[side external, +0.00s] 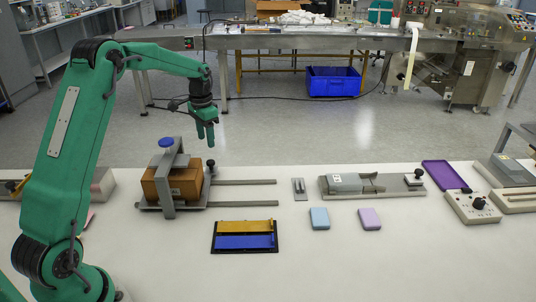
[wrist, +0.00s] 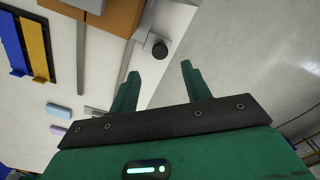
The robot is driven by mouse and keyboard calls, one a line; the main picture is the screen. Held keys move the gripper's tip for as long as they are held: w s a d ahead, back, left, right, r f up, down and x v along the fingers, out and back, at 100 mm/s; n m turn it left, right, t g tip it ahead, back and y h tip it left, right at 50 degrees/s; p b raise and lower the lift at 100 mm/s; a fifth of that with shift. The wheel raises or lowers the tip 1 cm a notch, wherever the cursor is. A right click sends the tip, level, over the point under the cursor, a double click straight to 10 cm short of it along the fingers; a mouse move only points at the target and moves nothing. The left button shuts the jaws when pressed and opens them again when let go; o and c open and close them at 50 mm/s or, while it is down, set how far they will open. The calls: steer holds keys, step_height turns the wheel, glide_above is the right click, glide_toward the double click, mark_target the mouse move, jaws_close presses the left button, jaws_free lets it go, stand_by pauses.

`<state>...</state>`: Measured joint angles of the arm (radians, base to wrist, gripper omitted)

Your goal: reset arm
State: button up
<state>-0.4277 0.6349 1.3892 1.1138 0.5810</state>
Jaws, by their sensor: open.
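My green arm stands at the left of the white table in the side view. My gripper (side external: 208,133) points down, raised above the table's back edge, just right of the grey clamp fixture (side external: 174,178). In the wrist view my gripper (wrist: 158,85) has its two green fingers apart, with nothing between them. The fixture stands around a brown box (side external: 186,184) and has a blue knob (side external: 166,143) on top. The brown box also shows at the top of the wrist view (wrist: 120,14), beside a black knob (wrist: 159,48).
A black tray with yellow (side external: 246,226) and blue (side external: 246,242) bars lies in front. A light blue block (side external: 319,219) and a lilac block (side external: 370,219) lie to its right. A grey device (side external: 350,185), purple tray (side external: 445,175) and control box (side external: 473,207) stand further right. The front table is clear.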

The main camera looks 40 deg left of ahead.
steer(key=s+d+r+t, duration=0.3)
steer(key=s+d+r, duration=0.8)
steer(key=d+r, duration=0.3)
steer(key=s+d+n+t, duration=0.1)
steer(key=s+d, duration=0.3)
steer(key=s, duration=0.4)
steer(key=s+d+f+t, duration=0.1)
steer(key=s+d, duration=0.3)
steer(key=s, duration=0.4)
steer(key=shift+d+f+n+t, duration=0.2)
steer(key=shift+d+n+t, duration=0.1)
steer(key=shift+n, duration=0.1)
stand_by(0.3)
